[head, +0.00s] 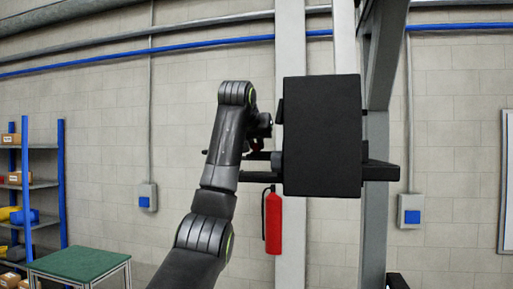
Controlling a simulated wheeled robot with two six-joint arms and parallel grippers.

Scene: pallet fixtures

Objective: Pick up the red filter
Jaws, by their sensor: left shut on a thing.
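My left arm rises from the bottom and bends at the top toward a large dark box-shaped thing (321,136). My left gripper (265,160) is at the left side of this thing and is shut on it; the box hides part of the jaws. Dark bars stick out to the left and right of the box. I cannot make out a red filter; only a tiny reddish spot shows near the wrist. My right gripper is not in view.
A red fire extinguisher (273,222) hangs on the pale column behind. A grey steel post (376,240) stands at right. Blue shelves (62,180) with boxes and a green-topped table (78,264) stand at left. Two wall switch boxes (147,196) (410,210) show.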

